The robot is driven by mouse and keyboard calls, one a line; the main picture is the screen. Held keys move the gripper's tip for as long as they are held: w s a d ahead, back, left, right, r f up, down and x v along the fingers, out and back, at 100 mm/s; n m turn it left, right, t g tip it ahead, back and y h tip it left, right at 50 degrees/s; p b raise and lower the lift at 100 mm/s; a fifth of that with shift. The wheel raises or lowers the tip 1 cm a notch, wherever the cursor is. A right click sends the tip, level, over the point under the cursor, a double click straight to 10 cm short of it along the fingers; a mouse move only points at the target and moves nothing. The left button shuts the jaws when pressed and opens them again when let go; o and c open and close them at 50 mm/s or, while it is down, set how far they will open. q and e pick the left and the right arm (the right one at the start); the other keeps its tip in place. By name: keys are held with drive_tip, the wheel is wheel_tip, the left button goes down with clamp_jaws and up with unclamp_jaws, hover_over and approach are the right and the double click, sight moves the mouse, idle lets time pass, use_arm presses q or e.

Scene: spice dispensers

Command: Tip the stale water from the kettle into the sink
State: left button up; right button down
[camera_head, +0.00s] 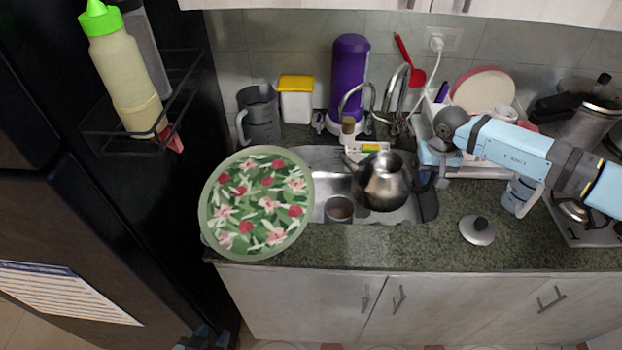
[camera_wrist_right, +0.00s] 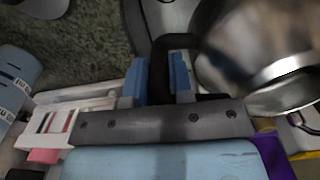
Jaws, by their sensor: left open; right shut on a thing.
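The shiny metal kettle (camera_head: 383,182) hangs over the right part of the sink (camera_head: 318,158). Its black handle (camera_head: 428,202) is on its right side. My right gripper (camera_head: 432,168) is shut on this handle. In the right wrist view the handle (camera_wrist_right: 166,52) passes between the blue fingers of the gripper (camera_wrist_right: 158,82), with the kettle body (camera_wrist_right: 258,45) to the right. I cannot tell how far the kettle is tilted, and no water shows. My left gripper (camera_head: 205,338) is open and empty, low in front of the cabinets at the bottom edge.
A round floral tray (camera_head: 256,204) covers the counter left of the sink. A small cup (camera_head: 339,209) is in the sink. The faucet (camera_head: 372,100) and a purple bottle (camera_head: 349,80) stand behind. A lid (camera_head: 477,230) lies on the counter at right, near the stove (camera_head: 578,222).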

drive_tip(key=shift+r, duration=0.15)
drive_tip(key=shift+r+p, duration=0.9)
drive_tip(key=shift+r, duration=1.5)
